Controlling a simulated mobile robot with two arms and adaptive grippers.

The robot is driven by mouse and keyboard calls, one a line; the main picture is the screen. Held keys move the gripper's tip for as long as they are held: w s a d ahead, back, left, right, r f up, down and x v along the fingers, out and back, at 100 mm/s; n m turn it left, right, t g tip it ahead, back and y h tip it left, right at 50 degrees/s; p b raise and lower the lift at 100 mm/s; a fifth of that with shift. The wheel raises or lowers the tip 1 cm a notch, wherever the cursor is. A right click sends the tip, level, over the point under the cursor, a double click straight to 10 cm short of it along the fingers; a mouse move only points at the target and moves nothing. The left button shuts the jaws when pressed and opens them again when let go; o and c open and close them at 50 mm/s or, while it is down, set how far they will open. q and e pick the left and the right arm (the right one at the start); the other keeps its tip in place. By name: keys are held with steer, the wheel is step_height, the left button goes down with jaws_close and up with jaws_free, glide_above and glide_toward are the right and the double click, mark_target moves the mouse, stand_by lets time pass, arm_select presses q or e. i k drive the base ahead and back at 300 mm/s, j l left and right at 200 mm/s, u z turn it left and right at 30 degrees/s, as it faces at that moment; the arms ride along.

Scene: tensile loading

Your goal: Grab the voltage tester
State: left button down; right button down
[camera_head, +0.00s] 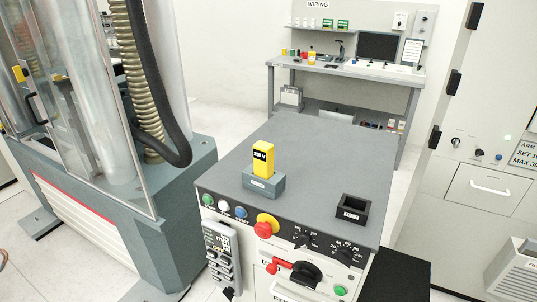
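A yellow block-shaped device with a black label (263,158), which looks like the voltage tester, stands upright in a grey-blue holder (264,184). The holder sits on the dark grey top of a control console (310,160). The lower part of the yellow device is hidden inside the holder. The writing on its label is too small to read surely. Neither of my grippers shows in the head view.
A black open-topped square holder (353,208) stands on the console's right side. The front panel has a red-and-yellow stop button (266,224), a black rotary handle (305,275) and a hanging pendant (221,255). A clear-shielded machine (100,120) stands left, a wiring bench (345,70) behind, a cabinet (490,110) right.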

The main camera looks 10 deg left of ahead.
mark_target(263, 151)
steer(key=j+z, duration=0.75)
steer(key=k+j+z, duration=0.15)
steer(key=z, duration=0.2)
steer(key=j, duration=0.05)
